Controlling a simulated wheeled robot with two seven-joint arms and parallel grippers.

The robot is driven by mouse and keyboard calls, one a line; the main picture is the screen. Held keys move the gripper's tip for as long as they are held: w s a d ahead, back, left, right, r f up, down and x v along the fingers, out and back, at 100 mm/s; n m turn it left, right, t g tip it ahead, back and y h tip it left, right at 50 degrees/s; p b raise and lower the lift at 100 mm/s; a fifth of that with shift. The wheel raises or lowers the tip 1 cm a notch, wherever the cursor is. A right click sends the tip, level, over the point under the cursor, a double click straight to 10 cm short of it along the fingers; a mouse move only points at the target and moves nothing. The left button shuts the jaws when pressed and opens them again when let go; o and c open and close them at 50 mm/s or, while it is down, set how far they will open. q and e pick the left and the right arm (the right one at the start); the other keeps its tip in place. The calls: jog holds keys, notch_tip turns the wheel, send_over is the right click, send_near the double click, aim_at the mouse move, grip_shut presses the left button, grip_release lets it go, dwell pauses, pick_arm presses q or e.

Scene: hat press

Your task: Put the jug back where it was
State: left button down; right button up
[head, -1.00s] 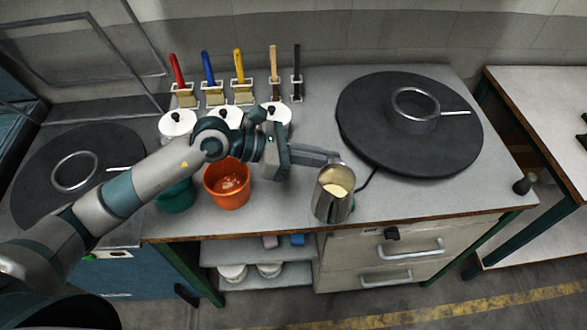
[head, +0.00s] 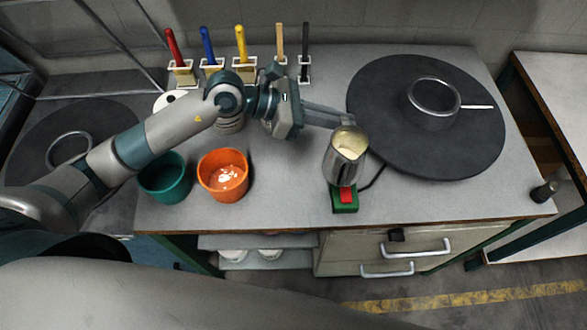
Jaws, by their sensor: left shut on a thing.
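A metal jug (head: 343,168) with pale cream contents stands upright in the head view, right of the table's middle. My left gripper (head: 335,121) reaches in from the left with its fingers shut at the jug's top rim. A green block with a red top (head: 345,196) lies just in front of the jug's lower end. I cannot tell whether the jug touches the table or is held above it. My right gripper is not in view.
An orange pot (head: 222,178) and a teal pot (head: 165,180) stand left of the jug. A large black disc with a ring (head: 420,145) is at right. Brushes (head: 240,52) stand in holders at the back. Bare table lies between the orange pot and jug.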

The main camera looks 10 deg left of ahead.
pick_arm(q)
jog(key=w+a+f+p, duration=0.2)
jog(key=a+f, duration=0.5)
jog(key=a, duration=0.4)
jog(key=shift+w+a, duration=0.2)
jog(key=shift+w, duration=0.15)
jog(key=shift+f+p, duration=0.1)
jog(key=shift+p, duration=0.25)
notch_tip(320, 180, down, 3)
jog(key=shift+f+p, duration=0.15)
jog(key=shift+p, duration=0.65)
jog(key=shift+f, duration=0.25)
jog(key=shift+f, duration=0.1)
